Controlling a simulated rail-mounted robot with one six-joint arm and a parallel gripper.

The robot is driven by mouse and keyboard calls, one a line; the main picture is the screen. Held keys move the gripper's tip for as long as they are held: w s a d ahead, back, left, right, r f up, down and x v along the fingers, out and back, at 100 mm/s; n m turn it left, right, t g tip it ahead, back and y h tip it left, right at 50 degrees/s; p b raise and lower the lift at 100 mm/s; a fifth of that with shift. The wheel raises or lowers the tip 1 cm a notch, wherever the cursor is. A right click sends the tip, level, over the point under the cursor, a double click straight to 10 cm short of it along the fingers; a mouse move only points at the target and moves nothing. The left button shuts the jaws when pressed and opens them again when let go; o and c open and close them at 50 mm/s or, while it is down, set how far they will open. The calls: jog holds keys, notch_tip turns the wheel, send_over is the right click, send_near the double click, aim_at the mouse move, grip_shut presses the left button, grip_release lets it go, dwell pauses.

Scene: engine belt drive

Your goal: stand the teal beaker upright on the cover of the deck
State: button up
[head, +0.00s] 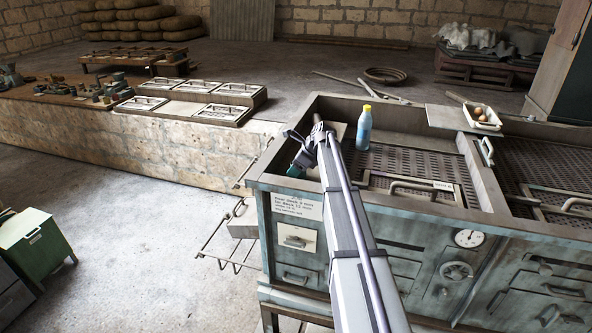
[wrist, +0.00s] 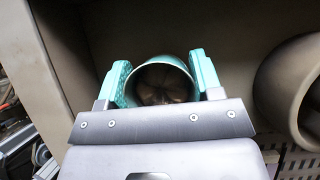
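The teal beaker (wrist: 160,82) shows in the wrist view with its open round mouth facing the camera and a dark inside. The two teal-padded fingers of my gripper (wrist: 161,80) flank it and appear to press on both sides of its rim. In the head view my gripper (head: 300,152) is over the left end of the deck (head: 410,168), inside the raised edge. Whether the beaker's base touches anything is not visible.
A blue bottle with a yellow cap (head: 364,128) stands on the deck right of my gripper. A handled perforated plate (head: 415,187) and a tray of eggs (head: 482,117) lie farther right. In the wrist view a rounded grey-brown object (wrist: 290,90) is close on the right.

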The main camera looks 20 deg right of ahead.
jog(key=o, duration=0.4)
jog(key=shift+o, duration=0.2)
jog(key=shift+r, duration=0.1)
